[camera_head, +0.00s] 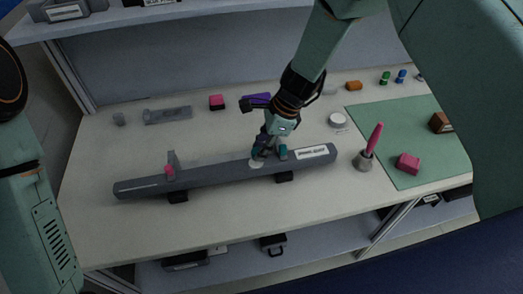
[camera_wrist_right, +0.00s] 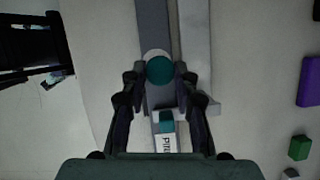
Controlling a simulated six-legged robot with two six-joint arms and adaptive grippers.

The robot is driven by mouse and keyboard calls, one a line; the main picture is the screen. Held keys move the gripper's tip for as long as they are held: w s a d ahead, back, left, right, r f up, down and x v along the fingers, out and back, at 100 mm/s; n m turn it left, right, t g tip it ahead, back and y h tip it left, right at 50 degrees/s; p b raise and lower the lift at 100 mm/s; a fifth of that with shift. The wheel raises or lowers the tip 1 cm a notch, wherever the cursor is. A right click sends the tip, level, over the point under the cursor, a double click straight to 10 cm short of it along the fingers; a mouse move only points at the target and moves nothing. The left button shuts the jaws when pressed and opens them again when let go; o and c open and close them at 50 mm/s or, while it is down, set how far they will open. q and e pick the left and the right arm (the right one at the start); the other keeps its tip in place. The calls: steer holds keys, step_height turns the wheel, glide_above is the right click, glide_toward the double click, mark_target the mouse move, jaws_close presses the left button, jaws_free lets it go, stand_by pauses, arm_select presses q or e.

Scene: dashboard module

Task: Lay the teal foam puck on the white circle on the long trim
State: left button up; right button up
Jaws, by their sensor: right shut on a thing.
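The long grey trim (camera_head: 215,175) lies across the table, raised on dark supports. It also shows in the right wrist view (camera_wrist_right: 153,22). My right gripper (camera_head: 261,151) points down at the trim's middle, shut on the teal foam puck (camera_wrist_right: 160,71). The puck sits between the fingertips over the white circle (camera_wrist_right: 150,54), whose pale rim shows past it. The circle also shows beside the fingers in the head view (camera_head: 257,164). I cannot tell whether the puck touches it. A teal block (camera_head: 283,153) stands on the trim to the right. My left gripper is out of view.
A pink peg (camera_head: 169,170) and upright tab stand at the trim's left. A grey cup (camera_head: 364,161) with a pink-handled tool stands right of the trim. The table in front of the trim is clear.

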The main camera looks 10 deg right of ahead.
steer(key=shift+f, duration=0.75)
steer(key=shift+s+a+f, duration=0.15)
steer(key=shift+a+f, duration=0.05)
steer(key=shift+f, duration=0.05)
steer(key=shift+s+a+r, duration=0.2)
steer(key=shift+s+a, duration=0.1)
steer(key=shift+a, duration=0.05)
steer(key=shift+w+d+f, duration=0.25)
steer(key=shift+d+f, duration=0.1)
steer(key=shift+f, duration=0.05)
steer(key=o, duration=0.7)
steer(key=shift+w+d, duration=0.1)
steer(key=shift+w, duration=0.05)
steer(key=o, duration=0.3)
steer(key=shift+o, duration=0.4)
steer(key=shift+s+a+r, duration=0.2)
steer(key=shift+s+a, duration=0.1)
steer(key=shift+a, duration=0.05)
steer(key=shift+w+d+r, duration=0.25)
steer(key=shift+d, duration=0.1)
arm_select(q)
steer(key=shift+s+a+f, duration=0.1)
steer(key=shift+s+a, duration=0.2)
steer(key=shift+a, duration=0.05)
arm_select(e)
steer(key=v, duration=1.1)
steer(key=shift+r, duration=0.3)
